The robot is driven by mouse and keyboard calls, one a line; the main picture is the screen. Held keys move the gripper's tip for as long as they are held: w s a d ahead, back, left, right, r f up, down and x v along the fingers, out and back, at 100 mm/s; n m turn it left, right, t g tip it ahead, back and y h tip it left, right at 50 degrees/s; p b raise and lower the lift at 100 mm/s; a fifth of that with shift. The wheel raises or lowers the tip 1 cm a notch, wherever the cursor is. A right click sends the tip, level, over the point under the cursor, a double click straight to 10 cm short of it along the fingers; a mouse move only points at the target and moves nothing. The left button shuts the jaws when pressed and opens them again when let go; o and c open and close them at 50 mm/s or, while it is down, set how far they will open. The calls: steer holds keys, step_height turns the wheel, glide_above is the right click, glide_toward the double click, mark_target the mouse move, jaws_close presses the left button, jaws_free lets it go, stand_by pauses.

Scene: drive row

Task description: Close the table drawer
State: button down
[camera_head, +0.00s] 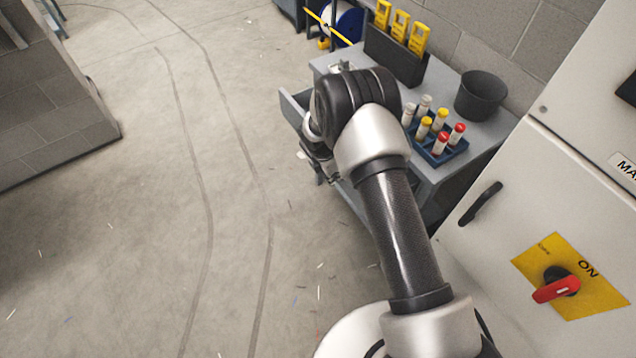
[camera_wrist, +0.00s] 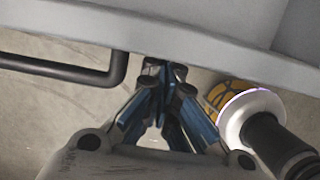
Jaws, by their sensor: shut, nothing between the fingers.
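The grey table (camera_head: 482,150) stands against the wall. Its drawer (camera_head: 291,106) is pulled out on the left side; the rest of it is hidden behind my arm. In the wrist view the grey drawer front (camera_wrist: 215,45) crosses the top, with a black bar handle (camera_wrist: 75,72) at left. My gripper (camera_wrist: 165,72) is shut and empty. Its fingertips are at the drawer front, just right of the handle's end; I cannot tell whether they touch. In the head view my gripper (camera_head: 322,170) is mostly hidden beneath my wrist.
On the table stand a blue rack (camera_head: 437,157) with several capped tubes, a dark bin (camera_head: 481,95) and a dark holder (camera_head: 392,57) with yellow items. A white cabinet (camera_head: 561,180) with a red switch (camera_head: 556,289) is close at right.

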steer(key=w+d, duration=0.2)
steer(key=d, duration=0.2)
steer(key=w+d+b, duration=0.1)
steer(key=w+d, duration=0.2)
steer(key=d, duration=0.1)
steer(key=w+d+b, duration=0.1)
steer(key=w+d, duration=0.2)
steer(key=d, duration=0.1)
steer(key=shift+w+d+f, duration=0.1)
steer(key=shift+w+d, duration=0.05)
steer(key=shift+w, duration=0.05)
steer(key=shift+w+d+b, duration=0.4)
steer(key=shift+d+b, duration=0.05)
steer(key=shift+d, duration=0.15)
